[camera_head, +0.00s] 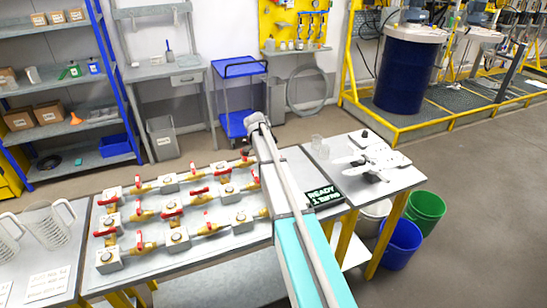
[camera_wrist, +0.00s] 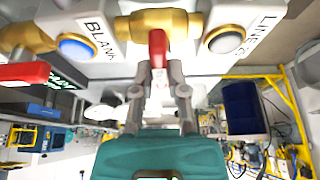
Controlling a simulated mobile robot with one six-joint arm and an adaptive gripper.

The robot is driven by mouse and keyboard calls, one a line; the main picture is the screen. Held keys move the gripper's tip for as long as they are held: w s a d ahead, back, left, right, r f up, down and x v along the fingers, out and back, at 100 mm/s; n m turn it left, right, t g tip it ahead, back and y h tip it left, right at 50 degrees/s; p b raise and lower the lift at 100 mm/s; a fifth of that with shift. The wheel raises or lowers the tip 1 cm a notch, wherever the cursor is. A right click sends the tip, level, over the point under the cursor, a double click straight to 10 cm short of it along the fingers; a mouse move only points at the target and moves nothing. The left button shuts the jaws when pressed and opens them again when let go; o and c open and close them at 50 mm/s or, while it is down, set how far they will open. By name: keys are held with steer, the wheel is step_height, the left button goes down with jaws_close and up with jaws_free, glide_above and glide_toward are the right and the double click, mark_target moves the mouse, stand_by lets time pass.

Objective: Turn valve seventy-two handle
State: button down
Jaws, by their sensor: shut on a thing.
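In the wrist view my gripper (camera_wrist: 159,72) is shut on a red valve handle (camera_wrist: 158,44), with one grey finger on each side. The handle hangs from a brass valve body (camera_wrist: 187,23) between two white blocks. The left block (camera_wrist: 82,30) has a blue round cap and the label BLANK. The right block (camera_wrist: 228,20) has a pale round cap and a label starting LINE. I cannot read the number seventy-two on any valve. In the head view my arm crosses the valve bench (camera_head: 190,262), and my gripper's fingers cannot be made out there.
Several other red-handled brass valves stand in rows, including a neighbouring red handle (camera_wrist: 24,74) close by. A black display (camera_head: 324,196) reading READY sits on the right. Clear jugs (camera_head: 48,226) stand left; green (camera_head: 425,209) and blue (camera_head: 400,243) buckets stand right.

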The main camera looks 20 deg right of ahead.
stand_by(0.4)
steer(key=c, duration=0.7)
jaws_free()
steer(key=shift+o, duration=0.2)
steer(key=shift+n, duration=0.3)
